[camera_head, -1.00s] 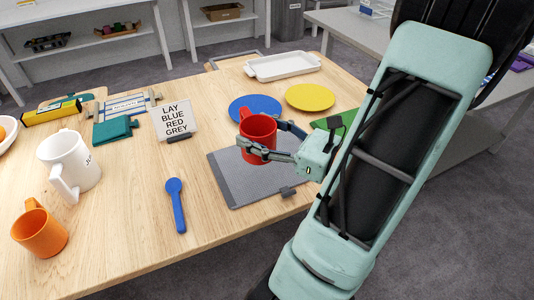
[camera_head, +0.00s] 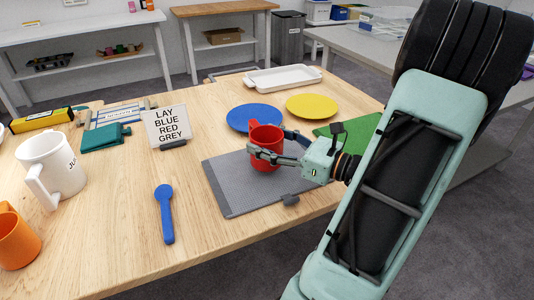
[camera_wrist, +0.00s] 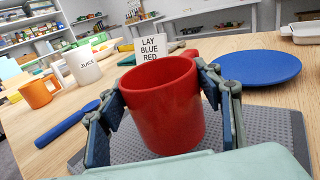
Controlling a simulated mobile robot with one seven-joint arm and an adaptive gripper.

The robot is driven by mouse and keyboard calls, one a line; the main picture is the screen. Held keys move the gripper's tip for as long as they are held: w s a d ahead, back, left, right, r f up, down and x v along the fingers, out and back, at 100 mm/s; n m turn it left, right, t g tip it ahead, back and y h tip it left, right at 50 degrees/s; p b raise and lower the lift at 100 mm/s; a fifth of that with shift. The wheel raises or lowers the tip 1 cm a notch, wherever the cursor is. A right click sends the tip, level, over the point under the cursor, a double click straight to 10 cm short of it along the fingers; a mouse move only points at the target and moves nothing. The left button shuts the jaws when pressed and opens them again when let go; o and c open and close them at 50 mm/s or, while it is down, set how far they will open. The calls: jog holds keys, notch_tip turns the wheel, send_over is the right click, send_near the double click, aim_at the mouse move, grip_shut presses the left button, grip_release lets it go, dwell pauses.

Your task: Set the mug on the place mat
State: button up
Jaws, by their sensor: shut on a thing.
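My gripper (camera_head: 272,150) is shut on the mug, with one finger on each side. In the wrist view the mug (camera_wrist: 163,106) stands between the fingers, its handle on the far side. The mug's base looks at or very near the mat (camera_wrist: 287,122); I cannot tell for certain whether it touches.
A blue plate (camera_head: 253,117) and a yellow plate (camera_head: 312,106) lie behind the mat. A blue spoon (camera_head: 165,214) lies left of it. A card reading "LAY BLUE RED GREY" (camera_head: 167,126) stands at the back. A white mug (camera_head: 58,165) and an orange mug (camera_head: 16,238) stand at left.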

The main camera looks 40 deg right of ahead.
jog(key=shift+f+b, duration=0.75)
jog(key=shift+f, duration=0.2)
jog(key=shift+f, duration=0.1)
jog(key=o, duration=1.4)
jog(key=shift+o, duration=0.2)
jog(key=shift+s, duration=0.1)
jog(key=p+v, duration=0.3)
jog(key=v, duration=0.9)
